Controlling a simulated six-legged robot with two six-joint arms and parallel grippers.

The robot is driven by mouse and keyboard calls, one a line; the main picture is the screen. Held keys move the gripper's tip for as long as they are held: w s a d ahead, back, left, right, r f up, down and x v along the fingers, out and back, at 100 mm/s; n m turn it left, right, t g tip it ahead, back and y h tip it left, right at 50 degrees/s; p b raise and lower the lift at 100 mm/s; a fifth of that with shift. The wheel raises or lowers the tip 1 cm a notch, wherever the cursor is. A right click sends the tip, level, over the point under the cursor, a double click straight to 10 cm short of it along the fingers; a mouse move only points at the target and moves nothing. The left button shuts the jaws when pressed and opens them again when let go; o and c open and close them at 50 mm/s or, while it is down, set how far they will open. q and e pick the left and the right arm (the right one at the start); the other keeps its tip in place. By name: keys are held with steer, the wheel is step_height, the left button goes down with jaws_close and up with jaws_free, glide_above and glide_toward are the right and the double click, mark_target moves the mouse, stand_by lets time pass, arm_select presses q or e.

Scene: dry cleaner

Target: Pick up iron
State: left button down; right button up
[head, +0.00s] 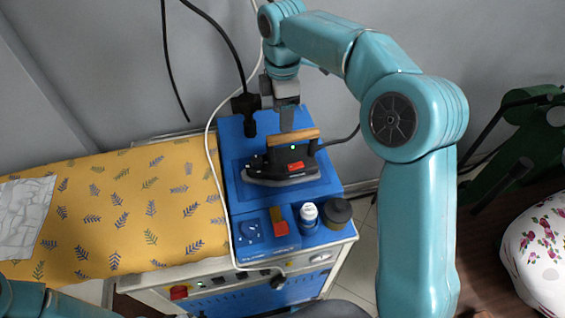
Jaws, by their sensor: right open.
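The iron (280,169) has a dark body, a wooden handle and a red label, with a small green light showing. It rests upright on the blue top of the steam station (229,140). My right gripper (288,124) comes down from above, fingers pointing down at the wooden handle. It is open, seen edge-on, and the picture does not show whether the fingers touch the handle. Part of my left arm shows at the bottom left, but its gripper is out of view.
A yellow leaf-patterned ironing board (120,205) lies left, with a grey cloth (25,215) on it. A white bottle (308,215) and dark round container (337,212) stand in front of the iron. A pale cable (209,150) loops along the station's left side.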

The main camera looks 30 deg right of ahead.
mark_target(285, 136)
steer(key=shift+w+d+f, duration=0.1)
steer(key=shift+d+f, duration=0.1)
steer(key=shift+f, duration=0.75)
steer(key=shift+d+f, duration=0.1)
steer(key=shift+f, duration=0.2)
steer(key=shift+s+f, duration=0.1)
steer(key=shift+s, duration=0.35)
steer(key=f, duration=0.5)
steer(key=shift+w, duration=0.2)
steer(key=shift+s+f+p, duration=0.1)
steer(key=shift+p, duration=0.2)
steer(key=shift+s+a, duration=0.2)
steer(key=shift+w+d, duration=0.1)
steer(key=shift+w, duration=0.15)
steer(key=c, duration=0.8)
steer(key=shift+s, duration=0.1)
jaws_close()
